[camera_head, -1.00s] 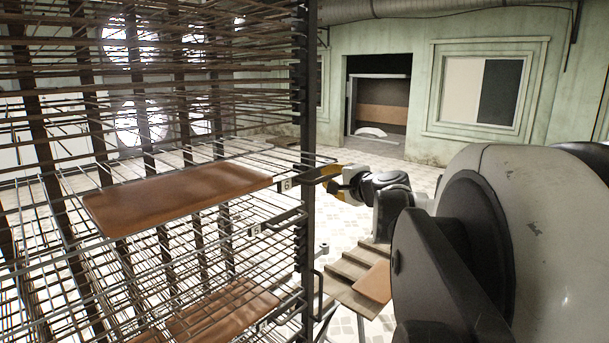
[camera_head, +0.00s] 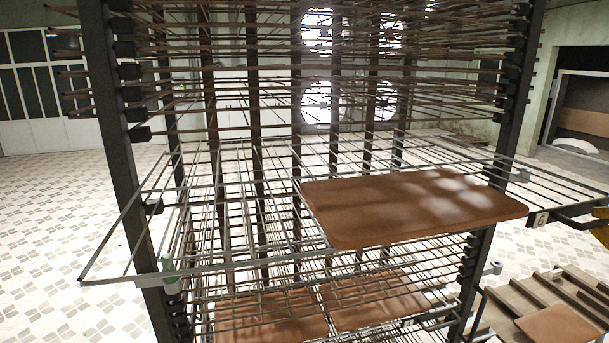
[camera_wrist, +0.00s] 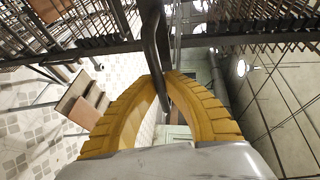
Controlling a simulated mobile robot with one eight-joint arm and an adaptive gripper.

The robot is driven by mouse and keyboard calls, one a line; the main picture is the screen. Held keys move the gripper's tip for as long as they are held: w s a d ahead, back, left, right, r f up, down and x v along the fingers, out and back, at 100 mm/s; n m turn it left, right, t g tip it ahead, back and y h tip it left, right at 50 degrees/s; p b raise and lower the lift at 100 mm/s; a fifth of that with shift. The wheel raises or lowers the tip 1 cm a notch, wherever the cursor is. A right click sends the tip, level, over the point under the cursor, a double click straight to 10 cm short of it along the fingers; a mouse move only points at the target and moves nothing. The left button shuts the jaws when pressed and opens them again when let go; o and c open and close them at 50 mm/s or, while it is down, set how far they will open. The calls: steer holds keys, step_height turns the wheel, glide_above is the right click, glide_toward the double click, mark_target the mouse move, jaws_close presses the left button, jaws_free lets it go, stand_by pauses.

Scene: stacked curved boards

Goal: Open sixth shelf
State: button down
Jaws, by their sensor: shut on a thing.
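The sixth shelf (camera_head: 115,281) is a wire grid with a label "6" (camera_head: 541,219) at its right front. It sticks out past the rack's front posts and carries a brown curved board (camera_head: 415,207) on its right half. A dark bar handle (camera_head: 575,223) is at its right end. My gripper (camera_head: 603,222) shows only partly at the right edge of the head view. In the wrist view its two yellow fingers (camera_wrist: 167,78) are closed around the dark handle bar (camera_wrist: 150,35). The far end of the handle is hidden by the fingers.
The tall dark rack (camera_head: 118,170) has many thin shelves above and wire shelves below. More brown boards (camera_head: 270,318) lie on a lower shelf. A slatted wooden stand (camera_head: 550,292) with a brown board is at lower right. Tiled floor (camera_head: 50,220) is open at left.

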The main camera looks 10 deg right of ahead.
steer(key=c, duration=1.5)
jaws_free()
steer(key=shift+d, duration=0.1)
steer(key=shift+o, duration=0.2)
steer(key=shift+r, duration=0.4)
steer(key=o, duration=0.9)
step_height(320, 180, up, 6)
steer(key=shift+w+r, duration=0.15)
steer(key=shift+r, duration=0.1)
steer(key=shift+s+r, duration=0.2)
steer(key=shift+r, duration=0.4)
steer(key=shift+s+r, duration=0.15)
steer(key=shift+r, duration=0.4)
steer(key=c, duration=0.9)
steer(key=shift+w+r, duration=0.2)
steer(key=shift+r, duration=0.05)
steer(key=shift+f, duration=0.1)
